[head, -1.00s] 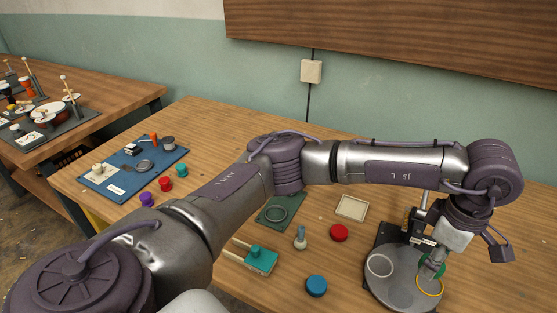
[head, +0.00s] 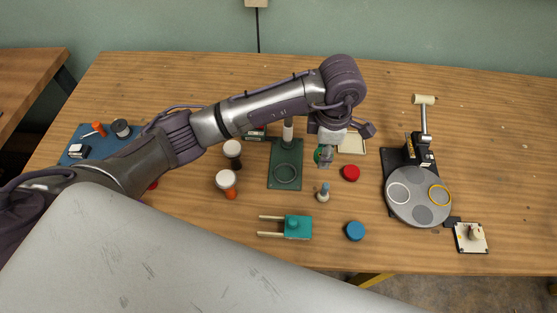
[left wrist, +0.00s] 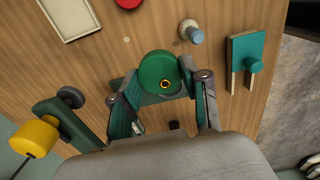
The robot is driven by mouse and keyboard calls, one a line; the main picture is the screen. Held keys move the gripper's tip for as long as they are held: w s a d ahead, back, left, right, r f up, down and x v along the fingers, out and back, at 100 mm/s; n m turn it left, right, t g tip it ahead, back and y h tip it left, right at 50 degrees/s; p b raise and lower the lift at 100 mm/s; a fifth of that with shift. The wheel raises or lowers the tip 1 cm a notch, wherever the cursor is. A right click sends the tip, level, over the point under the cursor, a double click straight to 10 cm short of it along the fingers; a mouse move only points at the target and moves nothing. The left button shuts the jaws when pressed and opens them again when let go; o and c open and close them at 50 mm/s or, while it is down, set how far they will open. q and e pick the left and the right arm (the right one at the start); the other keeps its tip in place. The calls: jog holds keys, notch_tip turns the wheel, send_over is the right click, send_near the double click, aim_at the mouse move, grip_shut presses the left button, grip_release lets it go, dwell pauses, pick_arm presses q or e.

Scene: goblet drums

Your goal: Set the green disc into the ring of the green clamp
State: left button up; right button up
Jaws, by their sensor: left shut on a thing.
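My left gripper (head: 327,158) is shut on the green disc (head: 318,154) and holds it above the table, just right of the green clamp. In the left wrist view the disc (left wrist: 158,70) has a small gold ring on its face and sits between the fingers of the gripper (left wrist: 163,95). The green clamp (head: 273,180) has a dark green base with a ring (head: 286,173) lying on it, which looks empty, and a post at its far end. The disc is beside the ring, not over it. My right gripper is not in view.
A red disc (head: 350,173), a pale tray (head: 352,143), a small blue-topped peg (head: 323,193), a teal block with prongs (head: 298,227) and a blue disc (head: 355,231) lie nearby. White-topped jars (head: 226,179) stand left of the clamp. A grey round plate (head: 418,211) is at right.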

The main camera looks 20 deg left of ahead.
pick_arm(q)
jog(key=p, duration=0.2)
send_over(285, 174)
notch_tip(285, 174, down, 5)
jog(key=shift+d+r, duration=0.15)
jog(key=shift+f, duration=0.2)
jog(key=shift+f+p, duration=0.35)
jog(key=shift+f, duration=0.05)
notch_tip(285, 174, down, 3)
jog(key=shift+f+p, duration=0.1)
jog(key=shift+p, duration=0.25)
